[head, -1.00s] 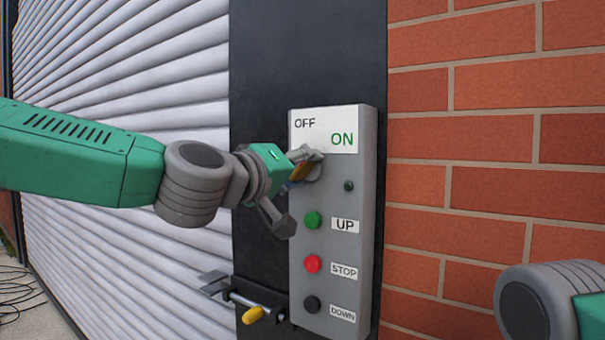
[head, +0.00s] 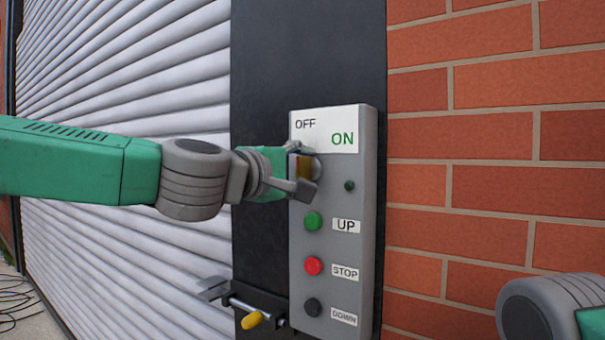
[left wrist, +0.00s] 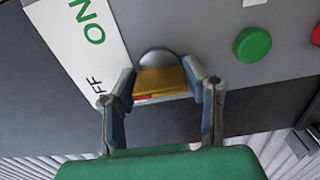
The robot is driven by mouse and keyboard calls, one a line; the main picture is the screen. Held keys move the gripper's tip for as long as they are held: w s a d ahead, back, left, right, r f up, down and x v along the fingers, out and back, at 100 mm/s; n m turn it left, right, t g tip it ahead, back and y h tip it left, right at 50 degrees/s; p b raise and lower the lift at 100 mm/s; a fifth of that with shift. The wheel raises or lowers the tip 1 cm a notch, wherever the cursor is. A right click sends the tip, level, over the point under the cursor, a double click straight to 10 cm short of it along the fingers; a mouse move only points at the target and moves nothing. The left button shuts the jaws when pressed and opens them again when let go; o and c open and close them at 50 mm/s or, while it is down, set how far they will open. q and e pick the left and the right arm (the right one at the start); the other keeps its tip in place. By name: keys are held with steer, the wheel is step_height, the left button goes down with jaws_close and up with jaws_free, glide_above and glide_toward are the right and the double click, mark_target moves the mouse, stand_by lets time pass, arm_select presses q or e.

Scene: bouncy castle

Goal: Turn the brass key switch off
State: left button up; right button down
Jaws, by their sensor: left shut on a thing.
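The brass key switch (head: 303,168) sits on the upper part of a grey control box (head: 365,200), below the white OFF/ON label (head: 325,120). My left gripper (head: 299,168) reaches it from the left and is shut on the key. In the left wrist view the brass key (left wrist: 160,80) lies between the two fingers (left wrist: 165,90), with a small red mark at its lower edge and a round metal collar (left wrist: 158,58) behind it. The fingers hide part of the key in the head view. My right gripper is out of view; only part of my right arm shows.
Below the key are a green UP button (head: 312,221), a red STOP button (head: 313,265) and a dark DOWN button (head: 312,307). A bolt with a yellow handle (head: 252,320) sits at the lower left. A shutter (head: 120,90) lies left, a brick wall (head: 490,160) right.

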arm_select(q)
steer(key=shift+f, duration=0.35)
steer(key=o, duration=1.1)
steer(key=shift+w, duration=0.1)
steer(key=shift+o, duration=0.2)
steer(key=shift+w+r, duration=0.1)
steer(key=shift+s+r, duration=0.15)
steer(key=shift+s, duration=0.1)
steer(key=v, duration=1.1)
steer(key=shift+a+f, duration=0.2)
steer(key=shift+a, duration=0.1)
